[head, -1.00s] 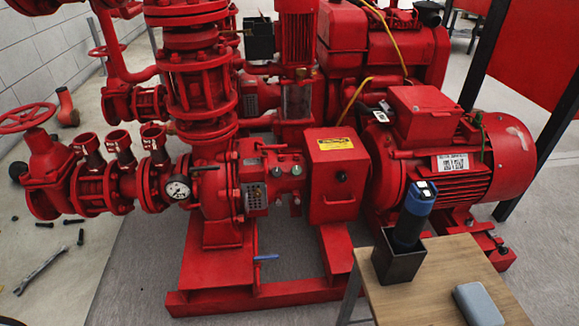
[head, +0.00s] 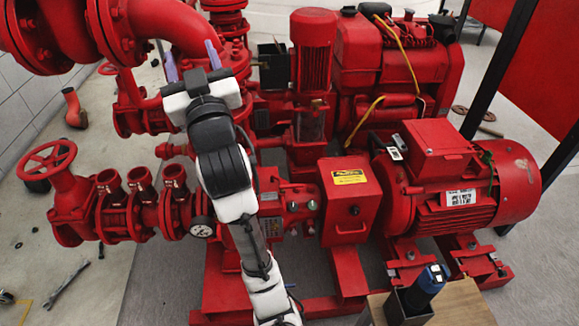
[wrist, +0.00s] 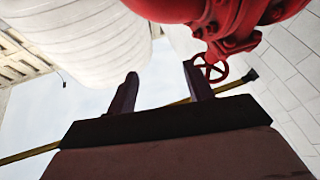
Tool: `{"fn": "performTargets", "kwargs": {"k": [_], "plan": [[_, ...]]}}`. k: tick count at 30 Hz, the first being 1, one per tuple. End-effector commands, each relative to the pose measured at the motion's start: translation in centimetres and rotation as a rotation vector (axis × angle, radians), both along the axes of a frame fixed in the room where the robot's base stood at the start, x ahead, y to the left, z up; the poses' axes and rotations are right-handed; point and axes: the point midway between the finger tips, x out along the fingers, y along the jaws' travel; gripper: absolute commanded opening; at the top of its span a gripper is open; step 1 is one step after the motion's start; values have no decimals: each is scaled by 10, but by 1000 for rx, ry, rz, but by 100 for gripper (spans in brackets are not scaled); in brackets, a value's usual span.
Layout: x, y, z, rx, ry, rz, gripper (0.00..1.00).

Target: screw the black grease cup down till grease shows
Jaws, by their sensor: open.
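My gripper (head: 191,60) is open and empty, raised in front of the vertical red pipework, with its two purple fingers pointing up and spread apart. In the wrist view my gripper (wrist: 160,78) shows its fingers apart with nothing between them. Small grey round fittings (head: 311,205) sit on the red bearing housing (head: 300,200) between the pump and the red guard box. I cannot tell whether one of them is the black grease cup. No grease can be made out. My arm covers much of the pump body, and my gripper is well above and left of the housing.
A red guard box (head: 348,205) and a large red motor (head: 470,185) stand to the right. A wooden table (head: 462,305) at the front right holds a black holder (head: 408,312) with a blue-and-black tool (head: 428,285). Valves and a gauge (head: 201,227) are left.

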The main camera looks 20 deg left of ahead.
Motion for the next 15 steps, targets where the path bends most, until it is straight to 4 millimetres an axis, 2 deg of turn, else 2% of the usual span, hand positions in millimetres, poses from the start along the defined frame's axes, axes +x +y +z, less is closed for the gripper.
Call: {"fn": "performTargets", "kwargs": {"k": [1, 3, 8, 11, 12, 15], "plan": [[27, -21, 8, -35, 43, -68, 52], [58, -49, 0, -88, 96, -152, 52], [120, -119, -32, -254, 225, -329, 52], [150, -168, -67, -416, 310, -421, 52], [160, -187, -85, -503, 344, -446, 52], [172, -216, -134, -708, 392, -452, 52]]}}
